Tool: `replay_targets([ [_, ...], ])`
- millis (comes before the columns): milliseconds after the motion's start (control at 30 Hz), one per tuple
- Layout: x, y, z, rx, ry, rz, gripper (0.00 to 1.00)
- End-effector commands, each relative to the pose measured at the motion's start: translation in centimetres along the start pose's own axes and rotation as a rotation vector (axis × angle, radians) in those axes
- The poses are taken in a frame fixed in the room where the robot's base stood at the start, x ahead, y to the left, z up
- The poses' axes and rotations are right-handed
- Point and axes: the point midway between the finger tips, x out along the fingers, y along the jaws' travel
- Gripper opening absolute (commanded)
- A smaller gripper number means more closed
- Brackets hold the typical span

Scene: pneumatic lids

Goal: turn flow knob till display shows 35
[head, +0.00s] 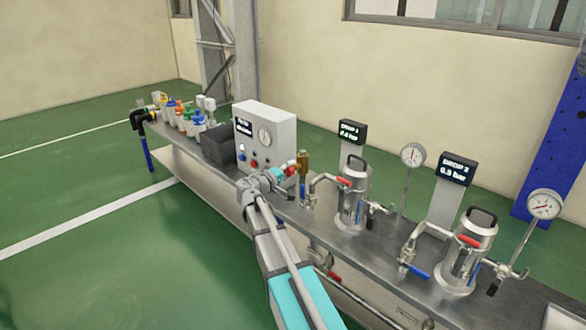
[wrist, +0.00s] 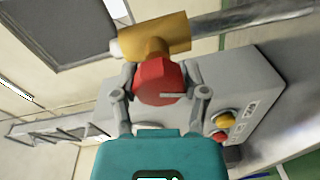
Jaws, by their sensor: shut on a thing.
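The red flow knob (wrist: 158,84) sits on a brass valve body (wrist: 152,42) in the wrist view. In the head view the brass body (head: 303,160) stands at the right of the grey control box (head: 281,131). My gripper (wrist: 160,92) has one finger on each side of the red knob and is shut on it. In the head view my gripper (head: 282,176) is small and reaches the valve from the front. The control box's black display (head: 243,126) carries white text too small to read. A round gauge (head: 264,134) is beside it.
Two steel vessels (head: 353,193) (head: 468,252) with handles, valves and dial gauges stand on the bench at the right. Their displays (head: 352,132) (head: 457,169) are behind them. Several coloured bottles (head: 187,117) and a dark box (head: 217,143) stand at the left.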

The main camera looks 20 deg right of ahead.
Motion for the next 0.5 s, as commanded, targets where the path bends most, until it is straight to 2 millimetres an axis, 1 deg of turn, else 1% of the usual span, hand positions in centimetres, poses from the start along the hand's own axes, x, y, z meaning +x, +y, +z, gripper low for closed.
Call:
replay_targets([
  [33,-0.29,-0.14,-0.52,-0.036,0.011,-0.007,0.09],
  [200,-0.29,-0.17,-0.54,-0.152,0.005,-0.011,0.09],
  [500,-0.27,-0.18,-0.56,-0.257,-0.001,-0.015,0.09],
])
